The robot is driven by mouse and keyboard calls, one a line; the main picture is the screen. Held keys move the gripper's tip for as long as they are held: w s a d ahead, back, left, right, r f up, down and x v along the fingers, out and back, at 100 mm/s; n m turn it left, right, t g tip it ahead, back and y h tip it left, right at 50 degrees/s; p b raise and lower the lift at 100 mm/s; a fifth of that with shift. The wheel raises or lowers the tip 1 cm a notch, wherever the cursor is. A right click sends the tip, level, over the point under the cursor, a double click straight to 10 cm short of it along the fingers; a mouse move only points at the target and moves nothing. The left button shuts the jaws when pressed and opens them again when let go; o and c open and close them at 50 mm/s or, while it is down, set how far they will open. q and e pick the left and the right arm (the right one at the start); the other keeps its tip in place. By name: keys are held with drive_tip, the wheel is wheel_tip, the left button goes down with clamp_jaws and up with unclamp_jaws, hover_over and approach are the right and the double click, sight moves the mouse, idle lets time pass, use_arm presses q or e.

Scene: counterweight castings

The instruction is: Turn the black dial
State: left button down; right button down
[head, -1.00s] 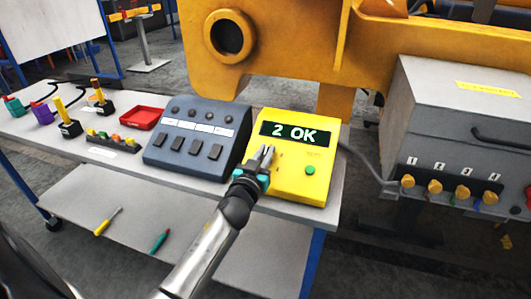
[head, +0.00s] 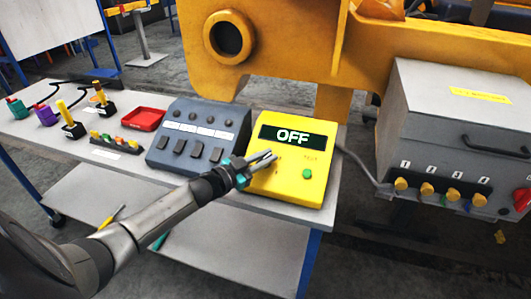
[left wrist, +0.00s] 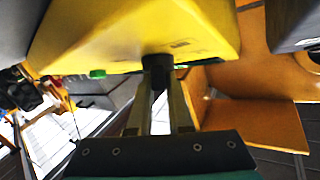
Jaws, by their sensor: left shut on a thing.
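The yellow box (head: 309,157) stands at the right end of the bench, and its display (head: 292,135) reads OFF. A green button (head: 307,173) sits on its right side. My left gripper (head: 268,158) is over the left part of the box's face. In the left wrist view the black dial (left wrist: 157,62) sticks out of the yellow face (left wrist: 140,30), between the fingertips of my left gripper (left wrist: 158,85), which are shut on it. In the head view the gripper hides the dial. My right gripper is in neither view.
A dark blue-grey switch box (head: 197,138) stands just left of the yellow box. A red tray (head: 143,120) and several joysticks are farther left on the bench (head: 30,125). A grey cabinet (head: 455,110) with yellow knobs stands at right. A large yellow casting (head: 285,50) is behind.

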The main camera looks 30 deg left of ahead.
use_arm(q)
drive_tip(key=m+g+h, duration=0.2)
drive_tip(key=m, duration=0.1)
drive_tip(key=shift+a+f+h+b, duration=0.1)
drive_tip(key=shift+f+h+b, duration=0.1)
drive_tip(key=shift+h+b, duration=0.1)
drive_tip(key=shift+s+m+g+h+b, duration=0.1)
drive_tip(key=shift+m+g+h+b, duration=0.4)
drive_tip(key=shift+m+g+h, duration=0.65)
drive_tip(key=shift+m+y, duration=0.25)
drive_tip(key=shift+m, duration=0.1)
drive_tip(key=shift+f, duration=0.1)
drive_tip(key=c, duration=0.8)
unclamp_jaws()
drive_tip(key=shift+d, duration=0.2)
drive_tip(key=shift+c, duration=0.2)
drive_tip(key=shift+a, duration=0.1)
drive_tip(key=p+v, duration=0.2)
drive_tip(key=v, duration=1.3)
drive_tip(key=shift+s+a, duration=0.1)
